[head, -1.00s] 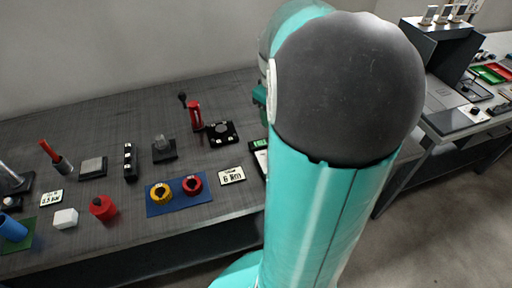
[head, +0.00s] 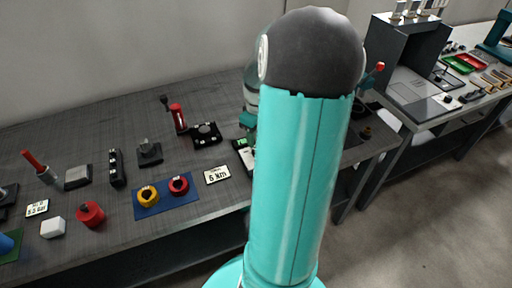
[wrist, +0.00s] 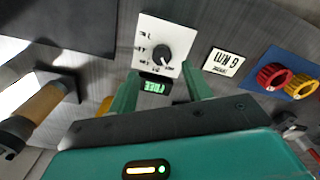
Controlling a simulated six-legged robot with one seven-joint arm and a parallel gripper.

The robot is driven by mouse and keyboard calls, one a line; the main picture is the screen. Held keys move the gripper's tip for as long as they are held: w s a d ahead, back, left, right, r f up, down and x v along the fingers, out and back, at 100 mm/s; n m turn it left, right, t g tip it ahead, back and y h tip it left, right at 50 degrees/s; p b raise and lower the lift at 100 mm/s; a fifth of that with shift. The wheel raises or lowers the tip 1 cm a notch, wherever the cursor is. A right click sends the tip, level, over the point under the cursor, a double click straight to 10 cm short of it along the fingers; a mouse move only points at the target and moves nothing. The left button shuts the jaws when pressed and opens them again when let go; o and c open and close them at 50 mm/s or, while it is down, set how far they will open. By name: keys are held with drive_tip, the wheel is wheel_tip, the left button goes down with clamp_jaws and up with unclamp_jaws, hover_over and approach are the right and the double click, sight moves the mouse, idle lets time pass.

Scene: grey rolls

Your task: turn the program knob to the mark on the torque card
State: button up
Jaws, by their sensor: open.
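The program knob (wrist: 160,53) is a black round knob with a pointer on a white panel (wrist: 150,28) with printed marks around it. A small green-lit display (wrist: 154,87) sits at the panel's edge nearest my gripper. The torque card (wrist: 223,62), reading 6 Nm, lies beside the panel, upside down in the wrist view; the card also shows in the head view (head: 217,174). My gripper (wrist: 160,73) is open, its two teal fingers apart on either side of the panel's near edge, with nothing between them touching the knob. In the head view my arm hides most of the panel.
A blue mat (head: 164,197) holds a yellow and a red ring-shaped knob beside the card. A red lever stand (head: 178,118) and black blocks stand further back. A second bench (head: 425,100) is at the right. In the wrist view a wooden-handled item (wrist: 40,103) lies left of my gripper.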

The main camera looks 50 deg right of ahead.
wheel_tip(320, 180, down, 6)
drive_tip(key=shift+w+a+f, duration=0.1)
drive_tip(key=c, duration=1)
